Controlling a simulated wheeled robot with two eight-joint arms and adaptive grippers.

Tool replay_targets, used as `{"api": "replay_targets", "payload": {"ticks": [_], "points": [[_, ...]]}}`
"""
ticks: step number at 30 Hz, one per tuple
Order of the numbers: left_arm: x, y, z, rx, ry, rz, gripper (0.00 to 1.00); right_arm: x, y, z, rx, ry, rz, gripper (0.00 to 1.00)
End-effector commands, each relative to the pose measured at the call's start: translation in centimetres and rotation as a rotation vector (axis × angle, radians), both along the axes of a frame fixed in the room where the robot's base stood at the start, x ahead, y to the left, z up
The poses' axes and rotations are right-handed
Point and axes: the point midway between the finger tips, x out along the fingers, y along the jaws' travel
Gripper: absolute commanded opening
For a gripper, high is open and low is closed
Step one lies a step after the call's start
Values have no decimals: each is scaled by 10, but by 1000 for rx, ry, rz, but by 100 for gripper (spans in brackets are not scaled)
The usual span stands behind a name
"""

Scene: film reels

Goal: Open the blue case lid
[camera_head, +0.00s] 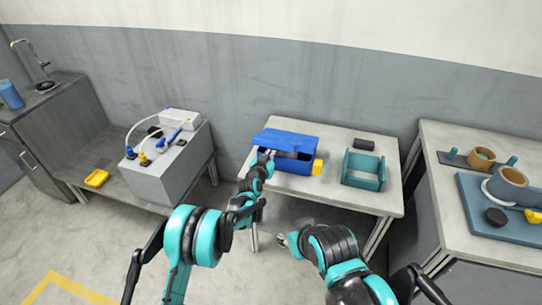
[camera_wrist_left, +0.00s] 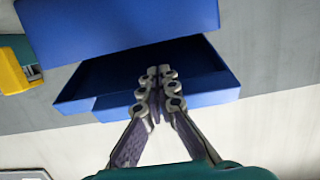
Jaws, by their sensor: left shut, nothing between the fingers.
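The blue case (camera_head: 298,165) stands on the middle table, with a yellow part at its right end. Its blue lid (camera_head: 285,139) sits at a tilt over the body, with a dark gap beneath it toward the right. My left gripper (camera_head: 268,155) is at the case's front left, by the lid's edge. In the left wrist view, its shut fingers (camera_wrist_left: 160,78) are empty and reach in front of the dark opening between blue panels (camera_wrist_left: 115,28). Whether they touch the lid is unclear. My right gripper (camera_head: 287,241) is low, in front of the table; its fingers are too small to read.
A teal open frame (camera_head: 364,171) and a small dark block (camera_head: 364,144) are on the same table, right of the case. A grey box with cables (camera_head: 167,178) stands on the left bench. The right table (camera_head: 437,180) holds a blue tray with round parts.

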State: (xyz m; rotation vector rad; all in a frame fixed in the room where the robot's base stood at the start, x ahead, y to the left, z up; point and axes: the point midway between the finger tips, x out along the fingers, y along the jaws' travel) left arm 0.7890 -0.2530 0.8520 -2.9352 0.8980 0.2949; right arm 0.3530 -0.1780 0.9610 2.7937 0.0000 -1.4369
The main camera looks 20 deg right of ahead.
Motion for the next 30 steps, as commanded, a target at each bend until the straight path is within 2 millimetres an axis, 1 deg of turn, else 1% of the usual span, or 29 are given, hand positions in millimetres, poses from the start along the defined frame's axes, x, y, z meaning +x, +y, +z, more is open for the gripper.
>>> {"api": "replay_targets", "payload": {"ticks": [1, 9, 23, 30], "points": [[2, -2, 6, 0, 0, 0, 0, 0, 0, 3, 0, 0, 0, 40], [13, -9, 23, 1, -1, 0, 0, 0, 0, 10, 0, 0, 0, 40], [16, -11, 27, 1, -1, 0, 0, 0, 0, 11, 0, 0, 0, 40], [28, -19, 40, 0, 0, 0, 0, 0, 0, 16, 0, 0, 0, 40]]}}
